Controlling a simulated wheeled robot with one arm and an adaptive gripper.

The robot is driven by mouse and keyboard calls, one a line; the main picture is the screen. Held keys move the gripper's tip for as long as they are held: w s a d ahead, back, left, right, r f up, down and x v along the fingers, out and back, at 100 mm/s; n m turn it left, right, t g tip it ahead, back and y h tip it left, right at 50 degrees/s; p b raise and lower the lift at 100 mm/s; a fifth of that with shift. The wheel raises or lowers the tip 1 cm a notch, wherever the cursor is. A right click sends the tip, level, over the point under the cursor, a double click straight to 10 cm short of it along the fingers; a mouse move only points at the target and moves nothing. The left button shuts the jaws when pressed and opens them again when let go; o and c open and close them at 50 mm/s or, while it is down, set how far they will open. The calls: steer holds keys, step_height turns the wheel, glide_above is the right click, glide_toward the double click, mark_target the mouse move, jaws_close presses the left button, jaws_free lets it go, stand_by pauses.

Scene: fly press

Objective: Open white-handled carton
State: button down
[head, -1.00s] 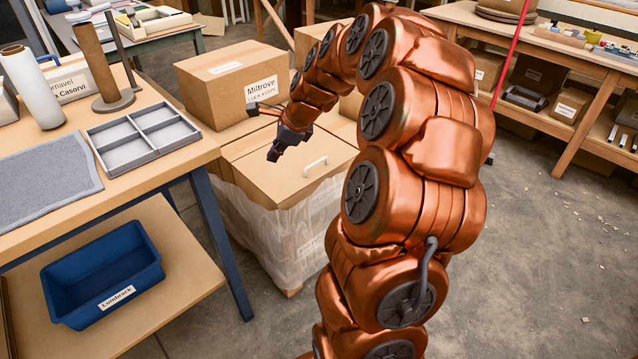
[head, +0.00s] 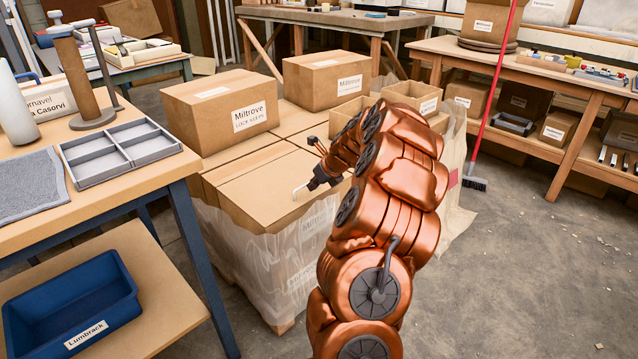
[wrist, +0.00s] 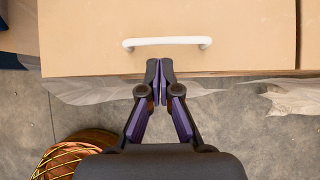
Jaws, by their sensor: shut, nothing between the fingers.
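The white-handled carton (head: 262,190) is a closed brown box at the front corner of a plastic-wrapped pallet stack. Its white handle (wrist: 167,43) lies across the lid near the edge in the wrist view, and part of it shows in the head view (head: 299,191). My gripper (wrist: 160,62) is shut and empty. In the wrist view its fingertips appear just short of the handle, near the lid's edge. In the head view my gripper (head: 313,185) is beside the handle. I cannot tell whether it touches the carton.
A box labelled Miltrove (head: 219,112) stands behind the carton, with another (head: 327,80) farther back and open cartons (head: 411,95) at the right. A workbench (head: 130,166) stands close on the left. The floor (head: 520,270) at right is mostly clear.

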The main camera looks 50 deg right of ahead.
mark_target(303, 194)
steer(key=x, duration=0.2)
steer(key=shift+w+f, duration=0.1)
steer(key=shift+f, duration=0.25)
steer(key=shift+w+f+b, duration=0.35)
steer(key=shift+r, duration=0.1)
